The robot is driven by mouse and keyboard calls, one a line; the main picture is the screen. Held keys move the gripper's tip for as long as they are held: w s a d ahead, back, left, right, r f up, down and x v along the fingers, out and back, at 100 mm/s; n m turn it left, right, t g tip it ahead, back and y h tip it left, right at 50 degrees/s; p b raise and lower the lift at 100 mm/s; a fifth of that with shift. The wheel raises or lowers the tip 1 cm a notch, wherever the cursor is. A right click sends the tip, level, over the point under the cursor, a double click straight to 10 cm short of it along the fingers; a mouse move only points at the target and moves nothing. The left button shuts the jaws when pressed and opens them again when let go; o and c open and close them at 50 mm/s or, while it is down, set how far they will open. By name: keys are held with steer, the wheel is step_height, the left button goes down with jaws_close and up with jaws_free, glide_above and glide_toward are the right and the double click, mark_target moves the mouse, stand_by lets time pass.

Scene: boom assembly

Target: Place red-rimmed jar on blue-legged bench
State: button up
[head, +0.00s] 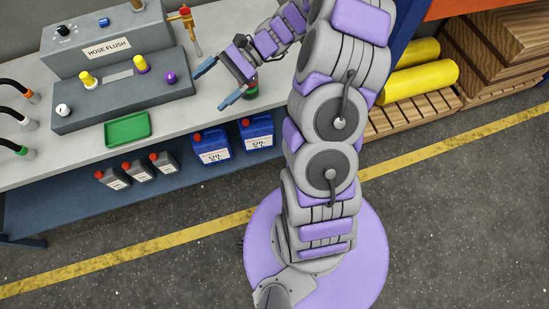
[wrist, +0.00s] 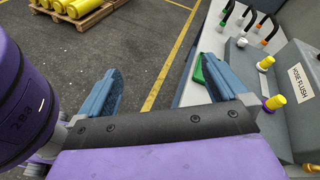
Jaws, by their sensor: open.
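The bench (head: 195,112) has a pale grey top, a blue lower shelf and a dark blue leg at the lower left. My gripper (head: 217,82) is over the bench top, right of the grey hose-flush unit, with its two blue-grey fingers spread apart. In the wrist view my gripper (wrist: 162,68) is open, with nothing between its fingers. A small dark green object (head: 251,91) stands at the bench's front edge beside the gripper, partly hidden by it. I cannot tell whether it is the red-rimmed jar; no other clear jar shows.
A hose-flush unit (head: 125,92) with knobs and a green tray (head: 127,130) occupy the bench top. Blue oil cans (head: 211,146) and grey bottles (head: 139,171) stand on the lower shelf. Yellow cylinders (head: 420,82) lie on a pallet at right. The front floor is clear.

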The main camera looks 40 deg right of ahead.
steer(key=s+a+r+n+g+h, duration=0.2)
steer(key=s+a+r+n+h, duration=0.15)
steer(key=s, duration=0.35)
steer(key=s+a+r+n+g+h, duration=0.2)
steer(key=s+a+n+h, duration=0.15)
steer(key=s, duration=0.35)
steer(key=s+d+n+t+h, duration=0.1)
steer(key=s+d+n+h, duration=0.1)
steer(key=s, duration=0.5)
steer(key=s+d+r+n+t+h, duration=0.1)
steer(key=s+d+n+h, duration=0.2)
steer(key=s, duration=0.4)
steer(key=n+h, duration=0.1)
steer(key=h, duration=0.1)
steer(key=shift+s+d+h, duration=0.3)
steer(key=shift+s+d, duration=0.05)
steer(key=shift+r, duration=0.1)
